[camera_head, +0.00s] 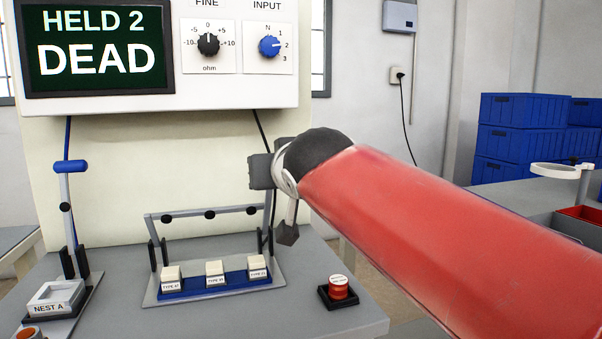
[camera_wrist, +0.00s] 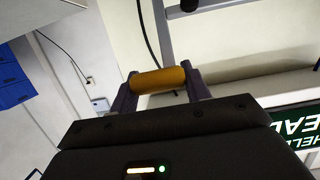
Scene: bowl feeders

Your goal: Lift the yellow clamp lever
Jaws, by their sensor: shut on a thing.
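The yellow grip of the clamp lever (camera_wrist: 158,80) lies between the two fingers of my gripper (camera_wrist: 160,92) in the wrist view, and the gripper is shut on it. In the head view the yellow grip is hidden behind my red arm and dark wrist. My gripper (camera_head: 264,172) shows there only in part, at the right end of a raised grey crossbar (camera_head: 208,213). A grey metal bar (camera_wrist: 168,35) stands behind the grip in the wrist view.
A lever with a blue grip (camera_head: 70,166) stands upright on the left, above the block marked NEST A (camera_head: 56,296). A blue strip with white blocks (camera_head: 214,284) sits below the crossbar. A red button (camera_head: 338,288) is near the bench's right edge. A screen (camera_head: 97,45) reads HELD 2 DEAD.

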